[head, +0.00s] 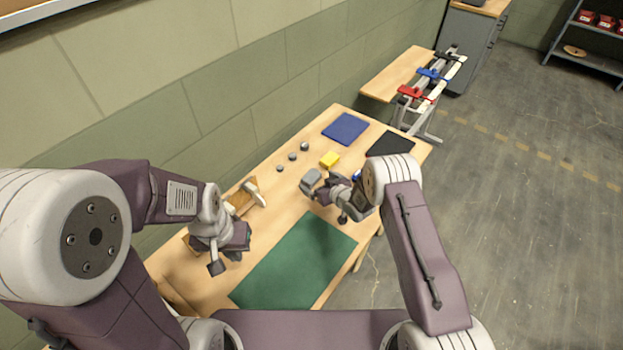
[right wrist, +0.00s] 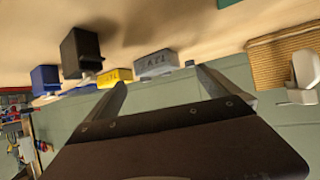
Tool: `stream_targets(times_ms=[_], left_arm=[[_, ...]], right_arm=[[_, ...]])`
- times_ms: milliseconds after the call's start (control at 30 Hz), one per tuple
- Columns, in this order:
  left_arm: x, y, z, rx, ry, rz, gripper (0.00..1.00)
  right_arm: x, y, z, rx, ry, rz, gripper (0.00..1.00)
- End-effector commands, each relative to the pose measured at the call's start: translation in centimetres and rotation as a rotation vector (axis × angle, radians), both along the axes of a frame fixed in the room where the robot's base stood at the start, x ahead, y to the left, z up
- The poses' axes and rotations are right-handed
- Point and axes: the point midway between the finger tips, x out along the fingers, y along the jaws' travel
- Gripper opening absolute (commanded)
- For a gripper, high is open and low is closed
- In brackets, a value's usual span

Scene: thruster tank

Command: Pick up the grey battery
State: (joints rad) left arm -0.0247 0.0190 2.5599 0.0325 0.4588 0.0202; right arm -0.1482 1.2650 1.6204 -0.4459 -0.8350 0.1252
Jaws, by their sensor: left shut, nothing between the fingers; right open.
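The grey battery (head: 311,179) is a block on the wooden table, just left of my right gripper in the head view. In the right wrist view the grey battery (right wrist: 155,65) shows a labelled face, ahead of and between the fingertips. My right gripper (head: 327,192) is open and empty; its fingers also show in the right wrist view (right wrist: 158,84). I cannot tell the exact gap to the battery. My left gripper (head: 216,266) is shut and empty, over the table's left part beside the green mat.
A yellow block (head: 330,159), a blue block (head: 357,175) and a black block (right wrist: 80,52) stand near the battery. Several small grey cylinders (head: 292,156) stand along the wall side. A green mat (head: 295,265), blue mat (head: 345,128) and black mat (head: 390,144) lie on the table.

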Motion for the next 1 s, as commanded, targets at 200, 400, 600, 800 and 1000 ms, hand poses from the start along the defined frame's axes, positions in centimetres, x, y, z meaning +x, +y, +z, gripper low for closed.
stream_targets(times_ms=[200,400,600,800,1000], left_arm=[[0.0,0.0,0.3,0.000,0.000,0.000,0.00],[0.0,0.0,0.0,0.000,0.000,0.000,0.00],[0.0,0.0,0.0,0.000,0.000,0.000,0.00],[0.0,0.0,0.0,0.000,0.000,0.000,0.00],[0.0,0.0,0.1,0.000,0.000,0.000,0.00]], right_arm=[[2.3,1.0,-1.4,0.001,-0.002,0.001,1.00],[3.9,1.9,-2.5,0.000,-0.001,0.000,1.00],[4.1,1.9,-2.5,0.000,0.000,0.000,1.00],[4.0,1.9,-2.5,0.000,0.000,0.000,0.56],[4.1,1.9,-2.4,0.001,-0.003,0.000,0.20]])
